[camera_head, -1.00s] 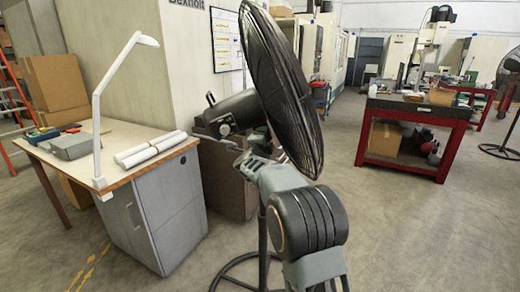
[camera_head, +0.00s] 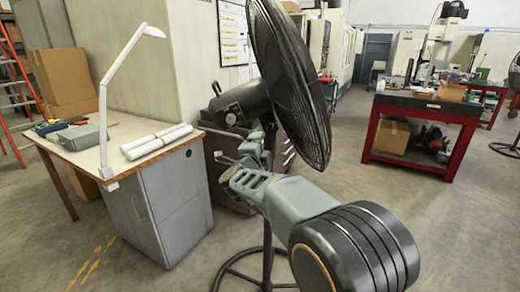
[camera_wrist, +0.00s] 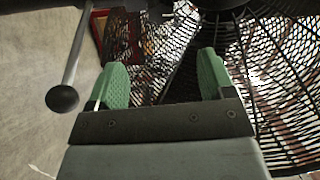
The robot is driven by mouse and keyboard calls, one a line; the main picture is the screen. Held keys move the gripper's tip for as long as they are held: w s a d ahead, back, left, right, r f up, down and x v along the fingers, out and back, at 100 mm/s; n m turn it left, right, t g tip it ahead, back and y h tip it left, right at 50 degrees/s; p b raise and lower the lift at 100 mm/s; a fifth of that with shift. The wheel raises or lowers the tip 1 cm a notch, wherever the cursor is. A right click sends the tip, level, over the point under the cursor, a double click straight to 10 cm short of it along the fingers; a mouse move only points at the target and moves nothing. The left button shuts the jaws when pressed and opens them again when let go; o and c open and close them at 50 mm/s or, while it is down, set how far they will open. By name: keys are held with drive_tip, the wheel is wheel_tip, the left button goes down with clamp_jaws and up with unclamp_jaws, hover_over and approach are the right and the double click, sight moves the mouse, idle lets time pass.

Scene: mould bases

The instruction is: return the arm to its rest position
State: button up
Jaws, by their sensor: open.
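My arm reaches from the lower right of the head view toward the middle. My gripper's end is at the far end of the arm, close to the base of the fan cage, and its jaws are hard to make out there. In the wrist view my gripper (camera_wrist: 162,85) shows two green fingers held wide apart with nothing between them. The black fan (camera_head: 290,85) stands upright just behind and beside the arm. Its mesh (camera_wrist: 285,80) fills the right of the wrist view, very near the fingers; I cannot tell whether they touch.
A desk (camera_head: 120,138) with a white lamp (camera_head: 105,95) and rolled papers (camera_head: 157,141) stands left. A red workbench (camera_head: 425,105) with a loaded top stands back right. Floor between fan and workbench is clear.

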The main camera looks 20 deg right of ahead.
idle(0.3)
drive_tip(key=a+f+n+g+y, duration=0.1)
drive_tip(key=a+f+n+y, duration=0.8)
drive_tip(key=n, duration=0.3)
drive_tip(key=s+a+f+n+g+y+p, duration=0.2)
drive_tip(key=s+a+f+n+g+y, duration=0.15)
drive_tip(key=s+n, duration=0.35)
drive_tip(key=s+d+n+g+p, duration=0.1)
drive_tip(key=s+d+n+g, duration=0.1)
drive_tip(key=s, duration=0.8)
drive_tip(key=s+d+n+g+h+p, duration=0.1)
drive_tip(key=s+d+g, duration=0.3)
drive_tip(key=s, duration=0.7)
drive_tip(key=shift+s+d+n+g+p, duration=0.3)
drive_tip(key=shift+n+g+p, duration=0.25)
drive_tip(key=shift+n+p, duration=0.25)
drive_tip(key=shift+h, duration=0.25)
